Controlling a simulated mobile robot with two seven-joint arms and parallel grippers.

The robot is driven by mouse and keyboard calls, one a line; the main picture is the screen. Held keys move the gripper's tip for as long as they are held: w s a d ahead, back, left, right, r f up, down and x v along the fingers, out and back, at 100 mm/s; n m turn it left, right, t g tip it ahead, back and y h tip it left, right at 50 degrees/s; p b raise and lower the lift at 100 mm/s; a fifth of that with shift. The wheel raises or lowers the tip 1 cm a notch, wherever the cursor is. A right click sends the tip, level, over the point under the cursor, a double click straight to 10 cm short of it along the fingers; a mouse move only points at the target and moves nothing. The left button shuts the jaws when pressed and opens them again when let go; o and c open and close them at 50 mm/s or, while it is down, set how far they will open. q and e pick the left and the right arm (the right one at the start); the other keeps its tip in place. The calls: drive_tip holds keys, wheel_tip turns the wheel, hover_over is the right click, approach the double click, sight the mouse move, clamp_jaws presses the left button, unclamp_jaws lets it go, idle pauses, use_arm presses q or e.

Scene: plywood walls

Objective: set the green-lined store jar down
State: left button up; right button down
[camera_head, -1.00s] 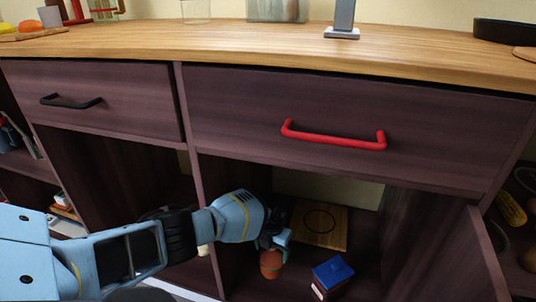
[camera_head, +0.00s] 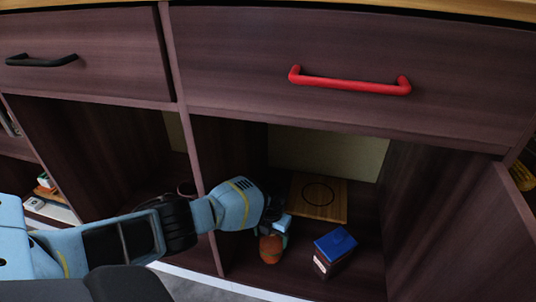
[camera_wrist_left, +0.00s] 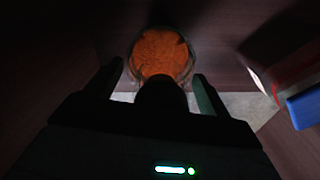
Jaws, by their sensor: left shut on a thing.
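The store jar (camera_head: 270,249) shows as a small orange-brown vessel low in the open cabinet bay under the red-handled drawer. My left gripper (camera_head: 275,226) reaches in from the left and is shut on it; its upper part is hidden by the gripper. In the left wrist view the jar (camera_wrist_left: 160,52) is a clear round rim with orange contents, ahead of the dark fingers. No green lining can be made out. I cannot tell whether its base touches the bay floor. A wooden board with a dark circle (camera_head: 318,198) lies behind it, to the right.
A blue-topped box (camera_head: 334,251) stands just right of the jar, and its blue part shows in the left wrist view (camera_wrist_left: 305,107). An upright divider (camera_head: 208,200) is close on the left. The red drawer handle (camera_head: 350,82) juts out above.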

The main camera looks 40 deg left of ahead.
use_arm(q)
drive_tip(key=shift+w, duration=0.1)
use_arm(e)
drive_tip(key=shift+f, duration=0.1)
use_arm(q)
drive_tip(key=o, duration=1.8)
drive_tip(key=shift+d+f, duration=0.1)
drive_tip(key=shift+o, duration=0.2)
